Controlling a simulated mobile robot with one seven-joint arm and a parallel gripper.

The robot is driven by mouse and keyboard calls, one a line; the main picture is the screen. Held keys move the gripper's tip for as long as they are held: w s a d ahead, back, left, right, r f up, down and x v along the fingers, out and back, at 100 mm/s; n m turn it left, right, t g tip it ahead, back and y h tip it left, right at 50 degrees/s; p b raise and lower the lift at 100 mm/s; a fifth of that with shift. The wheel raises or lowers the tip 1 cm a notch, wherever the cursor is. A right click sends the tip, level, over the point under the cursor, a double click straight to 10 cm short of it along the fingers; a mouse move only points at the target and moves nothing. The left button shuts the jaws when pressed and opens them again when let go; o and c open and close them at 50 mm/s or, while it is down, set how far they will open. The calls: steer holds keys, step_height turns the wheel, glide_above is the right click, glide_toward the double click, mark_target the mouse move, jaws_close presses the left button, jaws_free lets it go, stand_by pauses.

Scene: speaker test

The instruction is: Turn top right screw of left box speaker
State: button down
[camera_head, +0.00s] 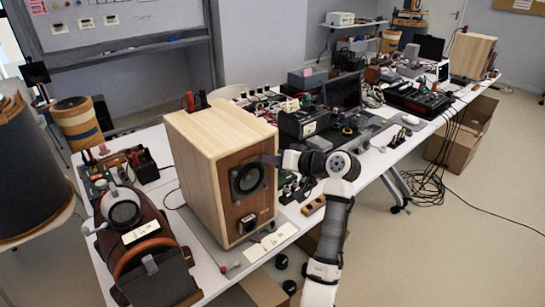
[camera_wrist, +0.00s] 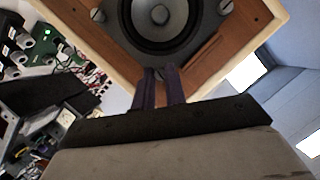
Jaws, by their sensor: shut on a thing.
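The left box speaker (camera_head: 190,150) is a light wood cabinet with a brown front panel, upright on the white table. Its black round driver (camera_head: 246,178) sits in the upper front; the wrist view shows the driver (camera_wrist: 160,18) with screws around it. My gripper (camera_head: 268,159) is at the upper right of the driver. In the wrist view my dark fingers (camera_wrist: 161,74) are shut on the top right screw (camera_wrist: 160,75), which is mostly hidden between the fingertips. Two other screws, one on the left (camera_wrist: 98,15) and one on the right (camera_wrist: 226,6), show clear of the fingers.
Electronics and a monitor (camera_head: 343,92) crowd the table behind my arm. Another wooden box (camera_head: 472,55) is at the far right. The floor right of my arm is open, with cables and cardboard boxes (camera_head: 462,140).

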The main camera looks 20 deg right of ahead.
steer(key=shift+f+m+y, duration=0.1)
steer(key=shift+m+y, duration=0.2)
steer(key=shift+m, duration=0.1)
stand_by(0.3)
steer(key=c, duration=1.7)
jaws_free()
steer(key=b+v, duration=0.4)
steer(key=v, duration=0.9)
steer(key=shift+s+d, duration=0.25)
steer(key=shift+s, duration=0.05)
